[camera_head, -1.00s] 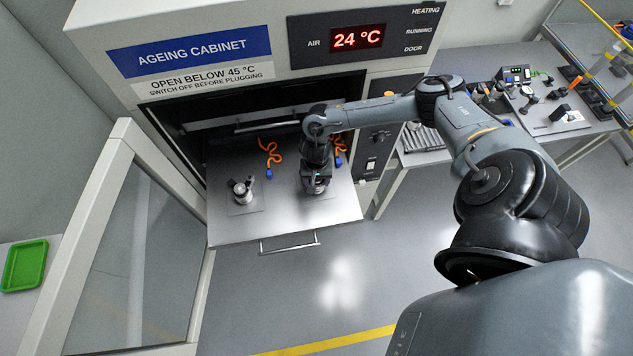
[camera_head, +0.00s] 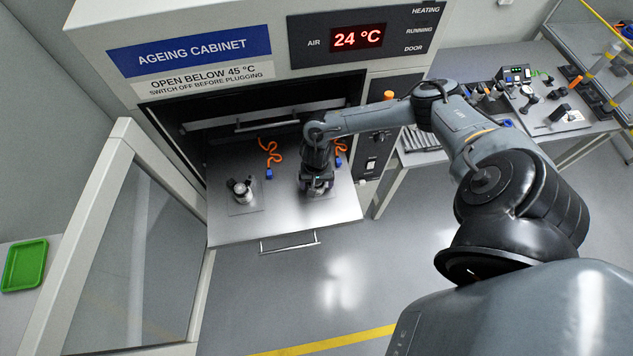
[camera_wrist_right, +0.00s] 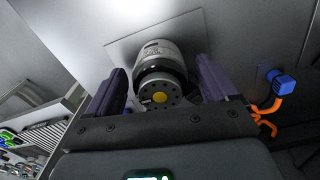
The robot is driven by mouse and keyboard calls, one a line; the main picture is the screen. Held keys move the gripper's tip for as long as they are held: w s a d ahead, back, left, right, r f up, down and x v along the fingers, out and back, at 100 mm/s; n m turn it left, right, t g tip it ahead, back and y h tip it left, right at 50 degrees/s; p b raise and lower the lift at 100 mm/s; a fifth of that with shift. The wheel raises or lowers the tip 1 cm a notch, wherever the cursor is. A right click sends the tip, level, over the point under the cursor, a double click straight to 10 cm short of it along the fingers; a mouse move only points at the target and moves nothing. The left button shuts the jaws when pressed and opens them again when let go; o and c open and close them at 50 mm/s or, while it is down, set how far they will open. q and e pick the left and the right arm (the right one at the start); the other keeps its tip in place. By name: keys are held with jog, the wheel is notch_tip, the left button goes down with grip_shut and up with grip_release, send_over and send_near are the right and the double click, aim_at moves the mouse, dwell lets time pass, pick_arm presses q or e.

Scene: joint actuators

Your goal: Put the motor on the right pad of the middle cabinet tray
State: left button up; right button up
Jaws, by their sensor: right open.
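The motor (camera_wrist_right: 160,62), a grey and black cylinder with a yellow centre on its near end, shows between my right gripper's fingers in the right wrist view. It rests on a square pad (camera_wrist_right: 122,45) of the pulled-out tray (camera_head: 265,220). My right gripper (camera_head: 317,190) is over the right side of this tray in the head view and hides most of the motor there. In the right wrist view my right gripper (camera_wrist_right: 160,90) is open, one finger on each side of the motor, with gaps visible. My left gripper is not in view.
A second motor (camera_head: 242,189) stands on the tray's left pad (camera_head: 236,209). Orange cables with blue plugs (camera_head: 269,174) lie at the back of the tray. The open cabinet door (camera_head: 140,250) stands at left. A bench with parts (camera_head: 520,95) is at right.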

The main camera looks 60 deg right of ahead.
jog(key=shift+r, duration=0.55)
notch_tip(320, 180, up, 10)
jog(key=shift+r+p, duration=0.15)
jog(key=shift+p, duration=0.65)
jog(key=shift+a+r, duration=0.2)
jog(key=shift+a, duration=0.05)
jog(key=w+a+r+n+t+y, duration=0.1)
jog(key=a+n+t, duration=0.35)
jog(key=a, duration=0.85)
jog(key=w+a+r+n+t+y, duration=0.2)
jog(key=a+n, duration=0.5)
jog(key=a, duration=0.7)
jog(key=s+d+r+n+g+h, duration=0.2)
jog(key=s+d, duration=0.4)
jog(key=s, duration=0.5)
notch_tip(320, 180, up, 2)
jog(key=shift+s+d+r+n+g+h, duration=0.1)
jog(key=shift+s+d+n+g+h, duration=0.3)
jog(key=shift+n+g, duration=0.05)
